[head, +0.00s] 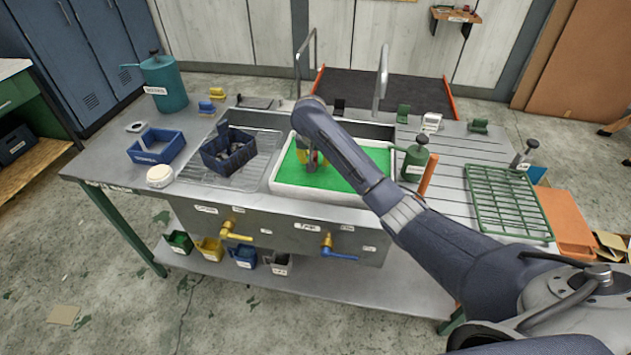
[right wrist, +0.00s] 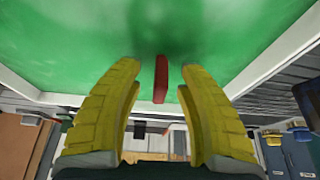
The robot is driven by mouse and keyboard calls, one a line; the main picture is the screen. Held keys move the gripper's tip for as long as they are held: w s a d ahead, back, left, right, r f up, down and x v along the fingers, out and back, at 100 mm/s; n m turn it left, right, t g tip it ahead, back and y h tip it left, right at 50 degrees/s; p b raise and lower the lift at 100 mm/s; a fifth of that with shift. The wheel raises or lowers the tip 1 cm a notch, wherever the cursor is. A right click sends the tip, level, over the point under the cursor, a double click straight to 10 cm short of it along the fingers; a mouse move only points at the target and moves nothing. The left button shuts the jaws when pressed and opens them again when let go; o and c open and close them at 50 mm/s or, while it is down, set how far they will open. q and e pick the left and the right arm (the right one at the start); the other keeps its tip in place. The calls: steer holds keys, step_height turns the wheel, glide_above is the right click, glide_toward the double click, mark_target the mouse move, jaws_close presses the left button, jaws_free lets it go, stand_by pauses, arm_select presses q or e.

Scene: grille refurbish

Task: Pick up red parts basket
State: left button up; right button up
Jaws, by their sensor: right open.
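A narrow red bar (right wrist: 161,78) shows in the right wrist view between and beyond my fingertips, against green liquid; it may be the handle of the red parts basket. A small bit of red (head: 314,157) also shows at my gripper in the head view. The basket's body cannot be made out. The green liquid (head: 350,180) fills a white-rimmed basin (head: 318,195) in the sink bench. My right gripper (head: 312,165), with yellow fingers, points down over the basin. In the right wrist view the gripper (right wrist: 160,90) is open, one finger each side of the bar, with gaps.
A dark blue parts bin (head: 228,152) stands on the wire rack left of the basin, and a blue caddy (head: 157,147) further left. A green pump can (head: 414,160) stands close to the basin's right side. A green grille (head: 508,200) lies on the right drainboard.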

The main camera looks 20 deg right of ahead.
steer(key=shift+o, duration=0.2)
jaws_close()
stand_by(0.5)
step_height(320, 180, up, 17)
steer(key=shift+f, duration=0.15)
stand_by(1.6)
stand_by(0.3)
